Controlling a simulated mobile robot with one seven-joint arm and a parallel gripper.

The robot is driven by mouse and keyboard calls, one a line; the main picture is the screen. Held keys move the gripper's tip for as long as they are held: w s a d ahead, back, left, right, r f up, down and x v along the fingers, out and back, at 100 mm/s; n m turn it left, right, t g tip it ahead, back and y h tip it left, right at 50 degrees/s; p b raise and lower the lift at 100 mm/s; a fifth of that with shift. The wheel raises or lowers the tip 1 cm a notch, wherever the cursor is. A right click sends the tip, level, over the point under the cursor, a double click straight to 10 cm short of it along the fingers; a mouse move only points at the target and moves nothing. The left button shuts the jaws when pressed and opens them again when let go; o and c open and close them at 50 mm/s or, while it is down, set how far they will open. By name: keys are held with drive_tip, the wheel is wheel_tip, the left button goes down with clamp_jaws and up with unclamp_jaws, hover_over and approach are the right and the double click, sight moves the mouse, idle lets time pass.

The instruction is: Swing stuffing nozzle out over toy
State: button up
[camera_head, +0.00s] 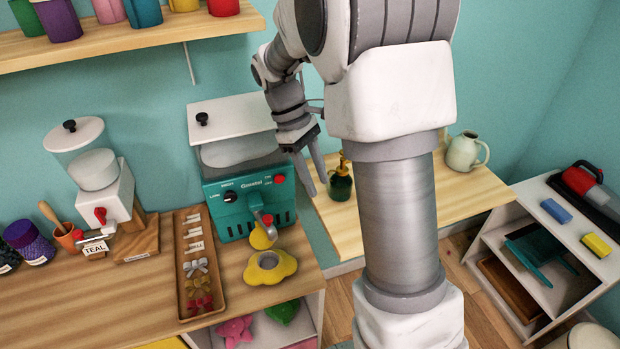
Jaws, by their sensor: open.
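The teal stuffing machine (248,203) with a white lid stands on the wooden counter. Its short grey nozzle (259,217) comes off the front, beside a small red knob. A yellow rounded piece (262,237) hangs at the nozzle's lower end; I cannot tell whether it is part of the nozzle. A flat yellow toy-like shape (270,267) with a dark ringed opening lies on the counter just below and in front. My gripper (311,184) is open and empty, fingers pointing down, at the right side of the machine and apart from the nozzle.
A wooden tray (183,285) of bows and labels lies left of the machine. A white dispenser (104,190) stands further left. A dark green pump bottle (340,182) is just right of my gripper on a lower wooden surface. A shelf (130,38) with colored cups hangs above.

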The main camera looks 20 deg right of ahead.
sight(264, 220)
drive_tip(key=c, duration=0.3)
drive_tip(key=shift+s+d+f+m+y, duration=0.1)
drive_tip(key=shift+f+m+y, duration=0.15)
drive_tip(key=shift+m, duration=0.65)
drive_tip(key=shift+c, duration=1.4)
drive_tip(key=shift+f+m+g+y+p, duration=0.25)
drive_tip(key=shift+m+y+p, duration=0.35)
drive_tip(key=shift+m, duration=0.5)
clamp_jaws()
drive_tip(key=w+d+f+m+t+y+p, duration=0.1)
drive_tip(key=w+d+m+t+y, duration=0.2)
drive_tip(key=m, duration=0.7)
drive_tip(key=w+d+f+m+y+p, duration=0.1)
drive_tip(key=w+m+y+p, duration=0.15)
drive_tip(key=m+y, duration=0.55)
drive_tip(key=a+f+m+h+p, duration=0.1)
drive_tip(key=a+f+m+h, duration=0.1)
drive_tip(key=a+f, duration=0.6)
drive_tip(key=shift+s+a, duration=0.45)
drive_tip(key=shift+a, duration=0.85)
